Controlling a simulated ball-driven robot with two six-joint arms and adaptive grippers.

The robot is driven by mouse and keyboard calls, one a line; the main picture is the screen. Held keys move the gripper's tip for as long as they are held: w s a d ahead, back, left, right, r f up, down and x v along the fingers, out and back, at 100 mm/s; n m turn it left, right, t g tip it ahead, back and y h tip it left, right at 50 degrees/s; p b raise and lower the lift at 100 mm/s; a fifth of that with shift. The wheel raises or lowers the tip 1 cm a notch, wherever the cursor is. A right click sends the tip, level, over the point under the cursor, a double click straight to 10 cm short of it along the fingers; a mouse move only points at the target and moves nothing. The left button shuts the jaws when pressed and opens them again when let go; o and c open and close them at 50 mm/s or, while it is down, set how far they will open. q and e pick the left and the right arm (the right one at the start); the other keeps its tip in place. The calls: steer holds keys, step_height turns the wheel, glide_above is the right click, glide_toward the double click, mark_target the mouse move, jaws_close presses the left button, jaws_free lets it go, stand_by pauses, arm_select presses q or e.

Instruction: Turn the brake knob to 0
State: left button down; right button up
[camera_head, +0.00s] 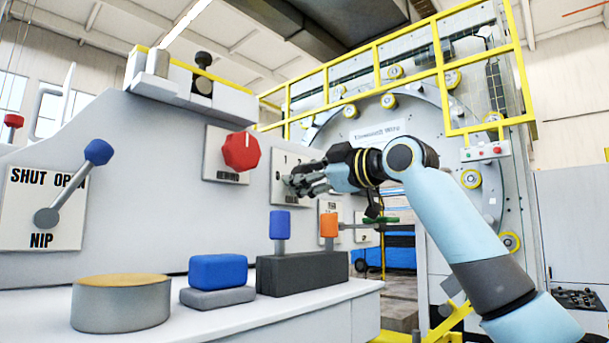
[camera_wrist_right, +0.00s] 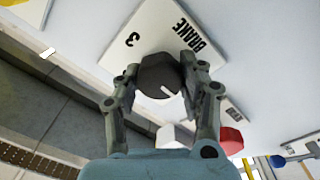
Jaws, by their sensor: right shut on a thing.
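The brake knob (camera_wrist_right: 156,72) is round and dark with a white pointer line, in the upper middle of the right wrist view. It sits on a white plate (camera_wrist_right: 165,22) marked BRAKE, with a 3 visible; no 0 can be read. The pointer line slants toward the lower right of that view. My right gripper (camera_wrist_right: 162,80) is shut on the knob, one finger on each side. In the head view my right gripper (camera_head: 306,181) is at the plate (camera_head: 292,158) on the machine wall and hides the knob. My left gripper is not in view.
A red knob (camera_head: 241,151) is on the wall just left of the brake plate. A blue-tipped NIP lever (camera_head: 98,152) is at the left.

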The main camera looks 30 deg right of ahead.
stand_by(0.3)
steer(key=o, duration=1.2)
steer(key=v, duration=0.7)
steer(key=shift+s, duration=0.2)
steer(key=shift+d, duration=0.1)
